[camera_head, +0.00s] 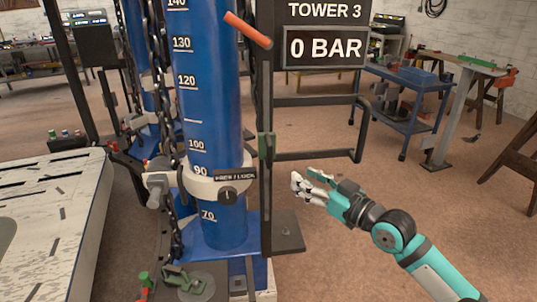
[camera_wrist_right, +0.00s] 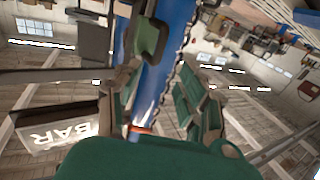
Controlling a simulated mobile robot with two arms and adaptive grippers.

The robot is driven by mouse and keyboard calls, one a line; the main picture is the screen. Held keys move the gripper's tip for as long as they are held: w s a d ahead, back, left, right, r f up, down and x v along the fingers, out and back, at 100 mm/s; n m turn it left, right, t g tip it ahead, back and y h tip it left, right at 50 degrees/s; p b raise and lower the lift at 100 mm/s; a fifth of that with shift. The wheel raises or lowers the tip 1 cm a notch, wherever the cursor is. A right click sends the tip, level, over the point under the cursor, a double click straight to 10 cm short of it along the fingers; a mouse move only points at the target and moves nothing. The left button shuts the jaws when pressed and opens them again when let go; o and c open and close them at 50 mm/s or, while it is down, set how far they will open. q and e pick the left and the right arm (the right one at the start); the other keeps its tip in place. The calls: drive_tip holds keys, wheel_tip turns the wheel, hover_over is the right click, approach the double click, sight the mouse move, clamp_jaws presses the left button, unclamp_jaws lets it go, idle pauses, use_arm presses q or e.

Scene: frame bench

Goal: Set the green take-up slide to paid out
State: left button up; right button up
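The green take-up slide (camera_head: 267,146) sits on the dark upright post (camera_head: 266,90) in front of the blue tower cylinder (camera_head: 212,100). What looks like the same green slide shows ahead of the fingers in the right wrist view (camera_wrist_right: 150,42). My right gripper (camera_head: 309,181) is to the right of the post and slightly below the slide, apart from it. Its fingers (camera_wrist_right: 163,92) are spread with nothing between them. My left gripper is not in view. No paid-out marking is readable.
A dark bar frame (camera_head: 330,155) extends right of the post, below the "0 BAR" display (camera_head: 325,47). A blue cart (camera_head: 405,85) stands farther back.

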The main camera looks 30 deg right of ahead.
sight(272, 159)
drive_tip(key=w+p, duration=0.1)
drive_tip(key=w, duration=0.3)
drive_tip(key=w+a+p, duration=0.1)
drive_tip(key=w, duration=0.4)
drive_tip(key=w+a+p, duration=0.1)
drive_tip(key=w, duration=0.3)
drive_tip(key=shift+w, duration=0.15)
clamp_jaws()
drive_tip(key=shift+w+f, duration=0.1)
